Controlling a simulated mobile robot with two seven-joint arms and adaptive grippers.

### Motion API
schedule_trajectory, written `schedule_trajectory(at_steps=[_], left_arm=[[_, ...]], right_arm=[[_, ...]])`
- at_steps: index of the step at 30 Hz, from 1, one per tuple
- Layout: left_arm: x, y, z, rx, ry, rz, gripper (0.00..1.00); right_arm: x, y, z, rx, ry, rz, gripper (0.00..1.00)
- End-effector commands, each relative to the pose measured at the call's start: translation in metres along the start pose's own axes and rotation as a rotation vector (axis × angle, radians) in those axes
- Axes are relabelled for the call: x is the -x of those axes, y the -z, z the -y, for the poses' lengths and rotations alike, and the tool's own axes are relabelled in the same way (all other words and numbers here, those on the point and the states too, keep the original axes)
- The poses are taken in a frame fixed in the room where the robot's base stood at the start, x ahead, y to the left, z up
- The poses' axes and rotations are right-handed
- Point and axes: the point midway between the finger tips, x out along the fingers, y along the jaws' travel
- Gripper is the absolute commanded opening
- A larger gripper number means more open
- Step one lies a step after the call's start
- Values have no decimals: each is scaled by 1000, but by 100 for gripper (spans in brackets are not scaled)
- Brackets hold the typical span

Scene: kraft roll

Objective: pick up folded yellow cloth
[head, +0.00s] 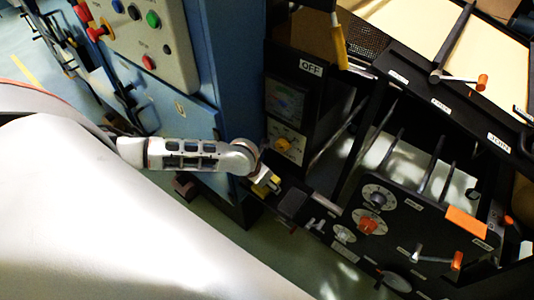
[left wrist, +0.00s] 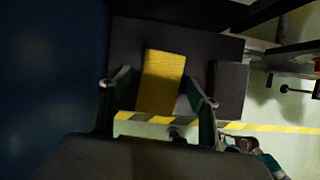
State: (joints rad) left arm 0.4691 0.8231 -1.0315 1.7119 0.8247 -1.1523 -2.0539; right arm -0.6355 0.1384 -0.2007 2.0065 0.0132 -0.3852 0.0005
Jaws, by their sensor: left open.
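The folded yellow cloth (left wrist: 163,80) lies flat on a dark grey shelf (left wrist: 205,45), seen in the left wrist view. It is a small rectangle with its long side pointing away from my gripper. My left gripper (left wrist: 160,93) is open, with one finger showing on each side of the cloth's near part. I cannot tell how far above the shelf the fingertips are. In the head view my left gripper (head: 266,185) is beside the machine's left corner. A small yellow patch at its tip is probably the cloth, mostly hidden. My right gripper is not in view.
A blue cabinet (head: 225,70) with a button panel (head: 140,35) stands close on the left. The black machine (head: 395,220) with knobs, levers and rods is on the right. A dark raised block (left wrist: 231,90) stands right of the cloth. Floor with a yellow-striped line shows below.

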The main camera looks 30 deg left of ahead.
Motion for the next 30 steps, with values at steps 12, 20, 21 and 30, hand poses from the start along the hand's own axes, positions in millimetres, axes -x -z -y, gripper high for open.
schedule_trajectory(at_steps=[12,20,21,30], left_arm=[[0,-1,0,1,0,2,61],[-3,1,0,0,0,1,61],[-3,1,0,0,0,1,61],[-4,1,0,0,0,1,46]], right_arm=[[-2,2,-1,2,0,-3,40],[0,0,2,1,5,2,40],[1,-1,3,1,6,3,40],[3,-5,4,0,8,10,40]])
